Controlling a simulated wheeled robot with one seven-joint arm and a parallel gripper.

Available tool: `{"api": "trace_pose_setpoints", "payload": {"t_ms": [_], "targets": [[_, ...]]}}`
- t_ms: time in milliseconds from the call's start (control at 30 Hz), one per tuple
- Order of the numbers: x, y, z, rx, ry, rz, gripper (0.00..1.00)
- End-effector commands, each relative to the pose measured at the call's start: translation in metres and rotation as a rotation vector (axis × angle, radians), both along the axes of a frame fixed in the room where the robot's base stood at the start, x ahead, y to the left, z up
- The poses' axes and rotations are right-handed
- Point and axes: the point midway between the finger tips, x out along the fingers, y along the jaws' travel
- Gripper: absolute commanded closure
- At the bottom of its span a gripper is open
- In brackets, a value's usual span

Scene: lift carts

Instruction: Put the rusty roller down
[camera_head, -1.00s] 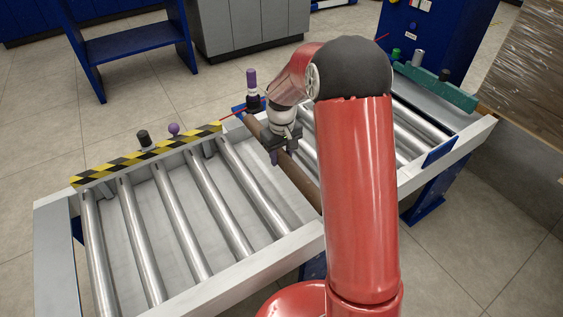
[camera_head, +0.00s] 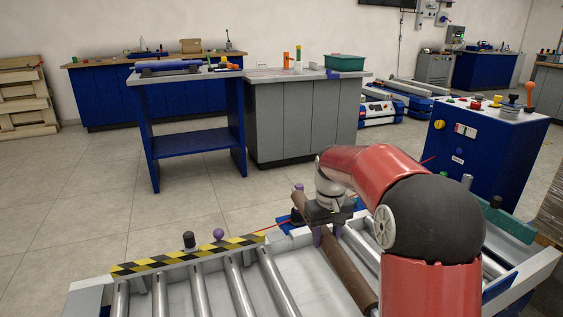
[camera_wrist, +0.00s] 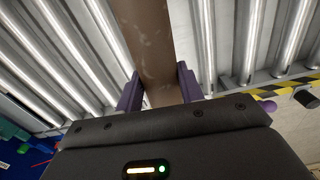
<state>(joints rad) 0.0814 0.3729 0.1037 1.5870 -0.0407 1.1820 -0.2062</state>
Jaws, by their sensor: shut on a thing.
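The rusty roller (camera_head: 348,268) is a long brown bar, and my gripper (camera_head: 325,235) is shut on it near its far end. In the wrist view the roller (camera_wrist: 150,45) runs between the two purple fingers of my gripper (camera_wrist: 158,90). It lies across the view of the roller conveyor, whose shiny rollers (camera_head: 238,288) show on both sides of it.
A blue table (camera_head: 190,140) with an open lower shelf stands behind the conveyor, next to a grey cabinet (camera_head: 300,125). A yellow-black striped bar (camera_head: 185,256) edges the conveyor. A blue control box (camera_head: 470,150) stands at the right. Floor between conveyor and table is clear.

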Motion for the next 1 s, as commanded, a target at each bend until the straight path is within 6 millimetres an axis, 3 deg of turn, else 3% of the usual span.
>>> {"api": "trace_pose_setpoints", "payload": {"t_ms": [200,400,867,1000], "targets": [[-0.005,0.001,-0.044,0.0,0.004,-0.281,1.0],[-0.009,0.001,-0.072,0.001,0.001,-0.484,1.0],[-0.01,0.001,-0.078,0.001,-0.001,-0.537,1.0],[-0.008,0.001,-0.069,0.002,-0.004,-0.48,1.0]]}}
